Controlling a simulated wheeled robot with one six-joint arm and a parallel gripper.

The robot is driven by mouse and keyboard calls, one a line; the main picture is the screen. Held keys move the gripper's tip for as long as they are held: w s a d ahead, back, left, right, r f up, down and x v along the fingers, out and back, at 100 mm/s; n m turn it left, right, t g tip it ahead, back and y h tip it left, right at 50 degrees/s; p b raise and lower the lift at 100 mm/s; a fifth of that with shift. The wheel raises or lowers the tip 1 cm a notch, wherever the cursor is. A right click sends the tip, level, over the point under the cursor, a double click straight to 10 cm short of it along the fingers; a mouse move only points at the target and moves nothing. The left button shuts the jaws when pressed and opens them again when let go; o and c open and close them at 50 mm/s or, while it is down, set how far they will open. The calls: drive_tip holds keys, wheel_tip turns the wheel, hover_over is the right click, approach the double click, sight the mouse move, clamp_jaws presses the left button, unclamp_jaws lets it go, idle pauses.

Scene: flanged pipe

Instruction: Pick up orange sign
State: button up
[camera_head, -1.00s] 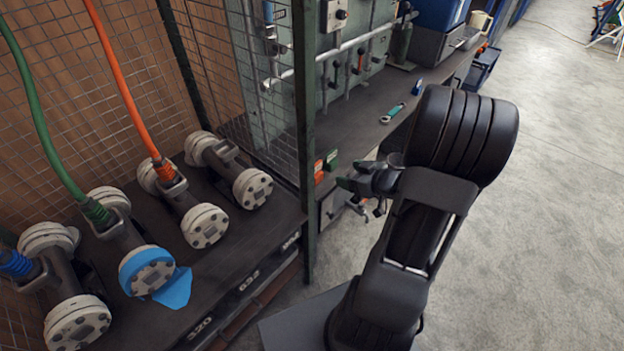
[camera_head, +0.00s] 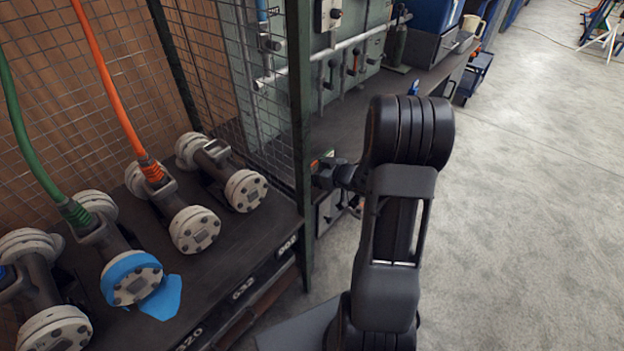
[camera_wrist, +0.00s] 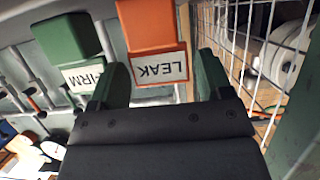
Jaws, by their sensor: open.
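The orange sign (camera_wrist: 148,30) has a white label reading LEAK, upside down in the wrist view. It lies between and a little beyond the two green-tipped fingers of my gripper (camera_wrist: 160,82). My gripper is open, and I see no finger closed on the sign. In the head view only a small part of the orange sign (camera_head: 314,164) shows, beside my gripper (camera_head: 322,174) at the shelf's near end. The rest is hidden.
A green sign (camera_wrist: 68,38) with a partly hidden label stands close beside the orange one. A dark green post (camera_head: 300,130) and wire mesh (camera_wrist: 255,50) are close to my gripper. Flanged pipes (camera_head: 195,228) lie on the left bench. Grey floor (camera_head: 530,220) is clear at right.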

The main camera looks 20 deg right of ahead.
drive_tip(key=shift+x, duration=0.95)
drive_tip(key=shift+c, duration=0.4)
drive_tip(key=c, duration=0.7)
drive_tip(key=shift+o, duration=0.2)
